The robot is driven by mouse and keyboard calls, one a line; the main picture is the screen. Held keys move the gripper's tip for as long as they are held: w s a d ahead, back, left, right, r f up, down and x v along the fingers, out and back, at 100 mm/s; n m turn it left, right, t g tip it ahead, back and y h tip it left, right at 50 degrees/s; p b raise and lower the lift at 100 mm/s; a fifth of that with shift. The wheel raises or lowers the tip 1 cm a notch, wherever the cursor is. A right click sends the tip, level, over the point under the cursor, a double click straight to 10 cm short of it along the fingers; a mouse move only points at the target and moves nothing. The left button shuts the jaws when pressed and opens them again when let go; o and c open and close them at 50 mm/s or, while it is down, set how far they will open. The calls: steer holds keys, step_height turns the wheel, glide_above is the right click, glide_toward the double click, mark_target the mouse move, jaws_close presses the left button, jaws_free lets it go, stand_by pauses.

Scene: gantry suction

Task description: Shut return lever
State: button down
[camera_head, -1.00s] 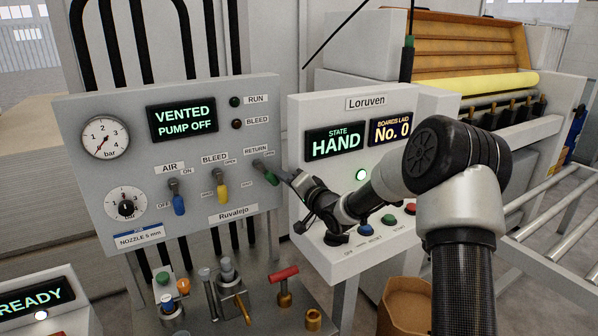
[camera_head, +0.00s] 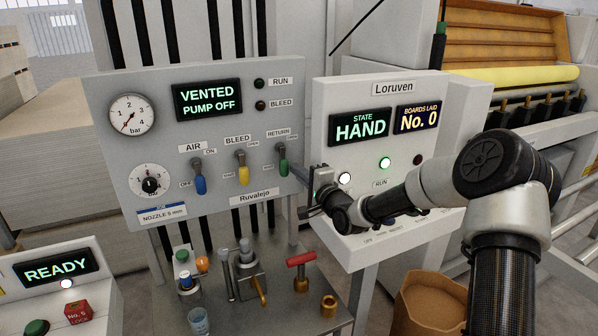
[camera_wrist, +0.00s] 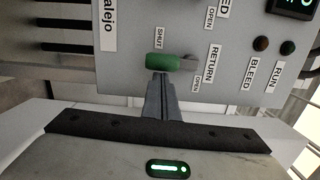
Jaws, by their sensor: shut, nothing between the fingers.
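The return lever has a green handle (camera_head: 283,166) on the grey Ruvalejo panel (camera_head: 220,209). It points straight down, like the blue air lever and the yellow bleed lever. In the wrist view the green handle (camera_wrist: 163,62) lies next to the SHUT label, with the OPEN label up toward its pivot. My gripper (camera_head: 294,171) is shut and empty, on the right side of the handle. In the wrist view its closed fingertips (camera_wrist: 161,76) are at the handle's edge, touching or nearly so.
The blue air lever (camera_head: 200,183) and yellow bleed lever (camera_head: 243,173) are to the left. The Loruven console (camera_head: 350,90) stands close on the right, behind my wrist. Below are valves, including a red T-handle (camera_head: 300,260). The panel display (camera_head: 207,99) reads VENTED, PUMP OFF.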

stand_by(0.5)
steer(key=v, duration=1.7)
steer(key=shift+s+b, duration=0.25)
steer(key=shift+b, duration=0.2)
steer(key=shift+f, duration=0.1)
